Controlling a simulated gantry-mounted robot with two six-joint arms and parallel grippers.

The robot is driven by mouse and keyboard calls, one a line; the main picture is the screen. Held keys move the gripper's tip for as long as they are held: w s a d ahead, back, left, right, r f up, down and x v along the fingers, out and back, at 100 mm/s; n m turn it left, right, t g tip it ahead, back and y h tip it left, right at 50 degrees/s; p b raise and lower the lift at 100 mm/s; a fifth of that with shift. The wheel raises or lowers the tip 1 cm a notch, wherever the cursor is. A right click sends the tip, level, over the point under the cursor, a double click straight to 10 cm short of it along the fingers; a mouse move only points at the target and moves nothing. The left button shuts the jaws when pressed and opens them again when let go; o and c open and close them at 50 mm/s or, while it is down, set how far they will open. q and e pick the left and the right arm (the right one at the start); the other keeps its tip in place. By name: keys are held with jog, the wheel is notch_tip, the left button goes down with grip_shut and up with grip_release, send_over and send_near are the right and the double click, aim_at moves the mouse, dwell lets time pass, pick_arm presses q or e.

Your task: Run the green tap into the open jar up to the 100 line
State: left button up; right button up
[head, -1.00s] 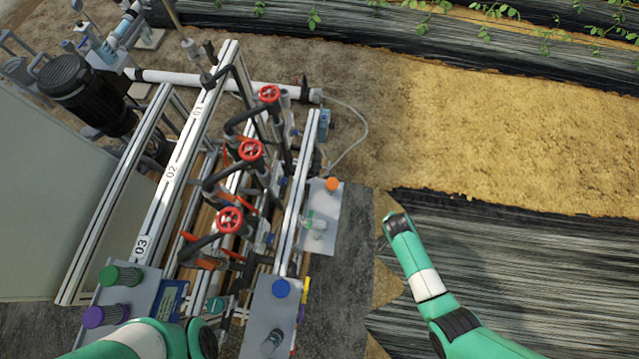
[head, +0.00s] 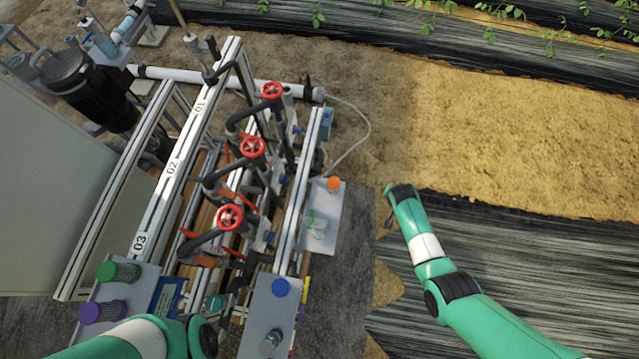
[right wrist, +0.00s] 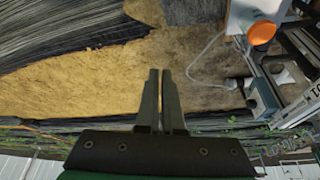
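A ribbed green-topped part (head: 119,271) stands at the lower left in the head view, beside a purple one; I cannot tell whether it is the green tap. A small clear vessel with a green part (head: 317,222) sits on the right-hand grey plate. Another small clear vessel (head: 270,343) stands on the front plate. I cannot tell which is the open jar, and no 100 line is readable. My right gripper (right wrist: 160,72) is empty, its fingers parallel with a narrow gap, pointing over bare soil. My left gripper is hidden below my left arm at the bottom of the head view.
Red handwheels (head: 229,217) and dark pipes fill the skid middle. A blue cap (head: 281,287) tops the front plate, and an orange cap (head: 333,184) the right plate. A pale hose (head: 365,125) loops behind. Open soil (head: 480,140) lies to the right.

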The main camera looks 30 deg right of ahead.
jog(key=o, duration=0.4)
jog(key=shift+c, duration=0.2)
jog(key=p+v, duration=0.8)
jog(key=v, duration=0.3)
jog(key=shift+a+r, duration=0.15)
jog(key=shift+r, duration=0.15)
